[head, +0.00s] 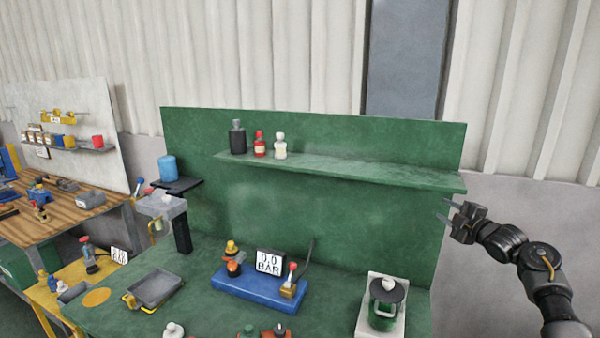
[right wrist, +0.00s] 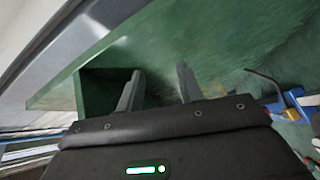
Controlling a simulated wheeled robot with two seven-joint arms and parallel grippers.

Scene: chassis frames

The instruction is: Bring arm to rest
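My right gripper (head: 453,210) is at the right of the head view, in front of the right end of the green back panel (head: 330,220) and just below the level of the shelf. Its two fingers are spread apart with nothing between them. In the right wrist view the open fingers (right wrist: 159,88) point toward the green panel and bench, with a clear gap between them. My right arm (head: 540,275) comes in from the lower right. My left gripper is not seen in either view.
The green shelf (head: 340,172) carries several bottles near its left end. Free room lies right of the panel.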

